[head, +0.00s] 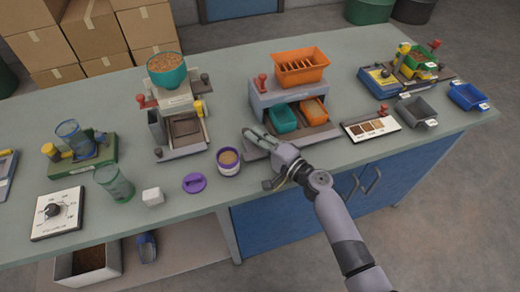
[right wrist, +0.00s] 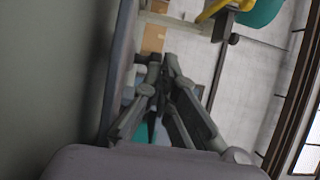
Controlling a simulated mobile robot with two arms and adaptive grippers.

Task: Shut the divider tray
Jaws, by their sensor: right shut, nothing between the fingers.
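A grey machine (head: 290,92) stands on the bench right of centre, with a slotted orange hopper (head: 300,66) on top. Below, a teal bin (head: 283,118) and an orange bin (head: 314,110) sit side by side at its open front, above a grey base (head: 320,133). Which part is the divider tray is not clear; the base with the two bins seems likeliest. My right gripper (head: 250,134) is shut and empty at the base's left front; contact cannot be told. Its closed fingers (right wrist: 166,66) show in the right wrist view. My left gripper is not in view.
A purple-rimmed cup (head: 228,162) and a purple lid (head: 194,183) stand left of my gripper. Another machine with a teal bowl (head: 167,72) stands to the left.

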